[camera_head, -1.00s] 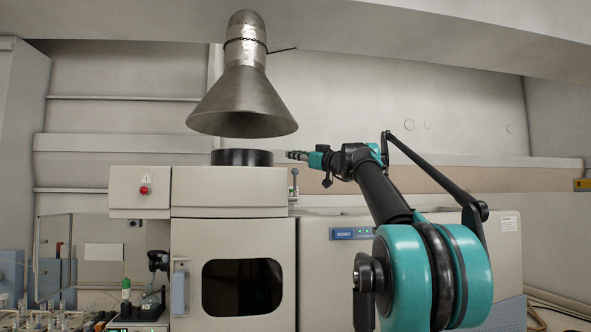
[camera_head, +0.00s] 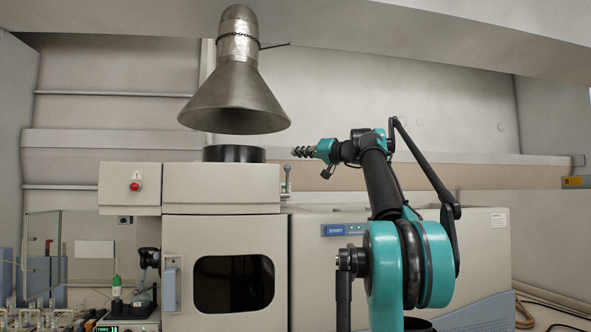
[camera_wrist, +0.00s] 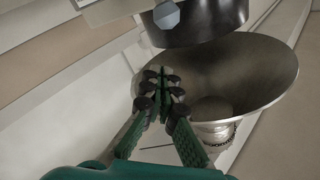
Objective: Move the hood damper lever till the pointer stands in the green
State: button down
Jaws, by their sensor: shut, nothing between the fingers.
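The grey metal cone hood (camera_head: 236,97) hangs above a black round collar (camera_head: 234,154) on the instrument. A thin dark rod (camera_head: 275,45) sticks out to the right from its neck; it looks like the damper lever. No pointer or green zone can be made out. My gripper (camera_head: 295,152) is shut and empty, just right of the collar, below the hood's right rim and well below the rod, touching neither. In the wrist view my shut fingers (camera_wrist: 160,78) show in front of the tilted hood (camera_wrist: 255,65), with the collar (camera_wrist: 205,22) above them.
A small upright lever (camera_head: 287,178) stands on the instrument's right edge, below my gripper. The beige instrument (camera_head: 222,225) fills the middle, with a red button box (camera_head: 118,187) at left. A ledge (camera_head: 480,178) runs along the wall behind. Space right of the hood's neck is clear.

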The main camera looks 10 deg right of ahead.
jog(key=s+d+f+m+g, duration=0.2)
jog(key=d+f+m+g, duration=0.2)
jog(key=d+m, duration=0.55)
jog(key=w+a+f+m+h, duration=0.1)
jog(key=w+a+m, duration=0.2)
jog(key=a, duration=0.7)
jog(key=shift+a+f, duration=0.2)
jog(key=shift+f, duration=0.15)
jog(key=shift+w, duration=0.1)
jog(key=shift+s+n+t, duration=0.25)
jog(key=shift+s+t, duration=0.25)
jog(key=shift+s+f+n+t+y, duration=0.35)
jog(key=shift+s+n+y, duration=0.15)
jog(key=shift+s, duration=0.25)
jog(key=shift+s+f+n+t+y, duration=0.3)
jog(key=shift+s+n+t+y, duration=0.1)
jog(key=shift+s+n, duration=0.3)
jog(key=shift+s+f+n+t+y, duration=0.3)
jog(key=shift+s+n+t+y, duration=0.15)
jog(key=shift+s, duration=0.35)
